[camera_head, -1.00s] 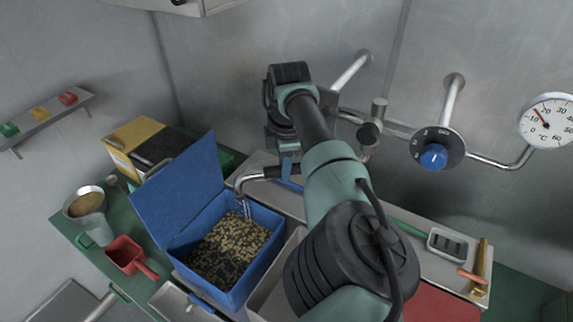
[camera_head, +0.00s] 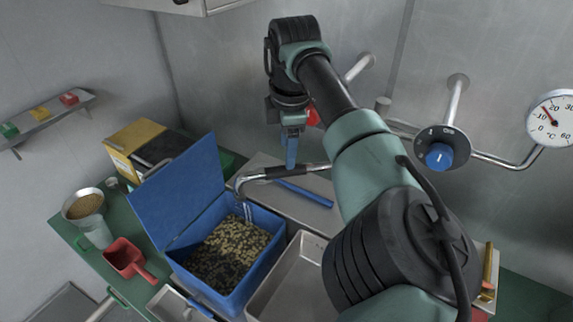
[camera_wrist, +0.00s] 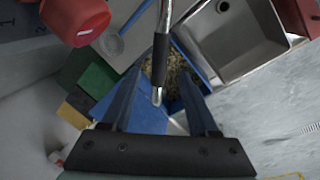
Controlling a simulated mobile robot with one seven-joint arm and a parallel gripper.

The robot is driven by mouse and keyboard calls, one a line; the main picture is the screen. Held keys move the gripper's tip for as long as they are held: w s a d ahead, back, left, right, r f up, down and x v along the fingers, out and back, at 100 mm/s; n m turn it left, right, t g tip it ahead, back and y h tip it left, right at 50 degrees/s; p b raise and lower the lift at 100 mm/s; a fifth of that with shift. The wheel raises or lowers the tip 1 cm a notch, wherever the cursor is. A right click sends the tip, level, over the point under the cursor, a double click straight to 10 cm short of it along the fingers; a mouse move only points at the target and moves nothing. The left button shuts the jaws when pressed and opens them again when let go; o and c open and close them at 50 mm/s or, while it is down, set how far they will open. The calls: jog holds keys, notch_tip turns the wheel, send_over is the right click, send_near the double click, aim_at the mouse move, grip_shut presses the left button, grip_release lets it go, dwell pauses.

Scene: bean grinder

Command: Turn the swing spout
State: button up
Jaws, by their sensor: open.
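The swing spout is a curved chrome pipe (camera_head: 313,167) with a black sleeve (camera_head: 281,172). Its bent end hangs over an open blue box of beans (camera_head: 264,213), and a clear stream seems to fall from it. My gripper (camera_head: 291,165) has blue fingers pointing down, close to the sleeve. In the wrist view my gripper (camera_wrist: 160,88) is open, and the black sleeve (camera_wrist: 160,60) runs between the fingers in the picture. Whether the fingers touch it I cannot tell. The pipe's wall end is hidden behind my arm.
A steel basin (camera_head: 290,276) lies right of the blue box, whose raised lid (camera_head: 185,190) stands left of the spout. A red knob (camera_wrist: 75,18) is close by in the wrist view. A wall pipe with a blue dial (camera_head: 439,156) is to the right.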

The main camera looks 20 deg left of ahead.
notch_tip(320, 180, up, 7)
jog(key=s+b, duration=0.1)
jog(key=shift+d+f+b, duration=0.2)
jog(key=shift+d+b, duration=0.1)
jog(key=shift+b, duration=0.05)
jog(key=shift+s, duration=0.1)
